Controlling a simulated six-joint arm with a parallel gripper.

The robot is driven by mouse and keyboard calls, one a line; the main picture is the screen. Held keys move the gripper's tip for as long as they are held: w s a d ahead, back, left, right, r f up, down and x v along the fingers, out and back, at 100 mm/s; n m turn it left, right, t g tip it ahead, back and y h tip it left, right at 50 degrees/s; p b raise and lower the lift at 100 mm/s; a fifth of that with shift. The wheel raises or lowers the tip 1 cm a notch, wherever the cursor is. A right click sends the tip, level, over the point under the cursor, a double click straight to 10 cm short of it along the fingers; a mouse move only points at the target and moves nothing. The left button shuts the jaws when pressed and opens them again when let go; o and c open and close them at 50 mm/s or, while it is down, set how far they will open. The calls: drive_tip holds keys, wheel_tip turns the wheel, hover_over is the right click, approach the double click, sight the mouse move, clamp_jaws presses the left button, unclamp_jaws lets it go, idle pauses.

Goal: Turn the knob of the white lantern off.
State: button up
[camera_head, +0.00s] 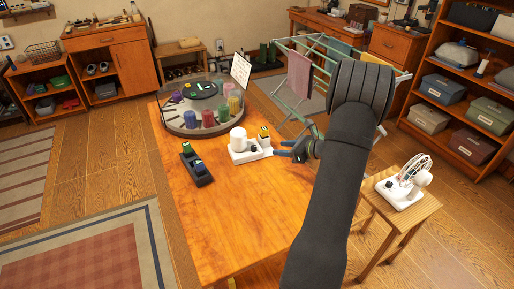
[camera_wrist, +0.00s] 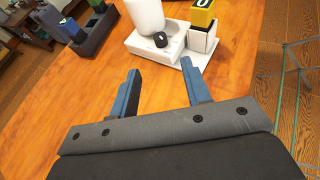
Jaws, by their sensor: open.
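The white lantern (camera_head: 238,139) stands on a white base on the wooden table. In the wrist view the lantern (camera_wrist: 146,14) is cut off by the top edge. A black knob (camera_wrist: 160,40) with a light mark sits on the front of its base. A white holder with a yellow block (camera_wrist: 203,14) stands on the right of the same base. My gripper (camera_head: 280,148) is open and empty, to the right of the base in the head view. In the wrist view its blue fingers (camera_wrist: 160,75) point toward the base, with the knob ahead between them and apart from them.
A black tray with small blocks (camera_head: 196,165) lies left of the lantern; it also shows in the wrist view (camera_wrist: 98,30). A round stand with coloured spools (camera_head: 205,128) is behind. A white fan (camera_head: 405,185) stands on a stool at right.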

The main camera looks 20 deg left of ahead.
sight(255, 147)
drive_tip(key=x, duration=1.2)
drive_tip(key=shift+a, duration=0.2)
drive_tip(key=shift+w, duration=0.1)
clamp_jaws()
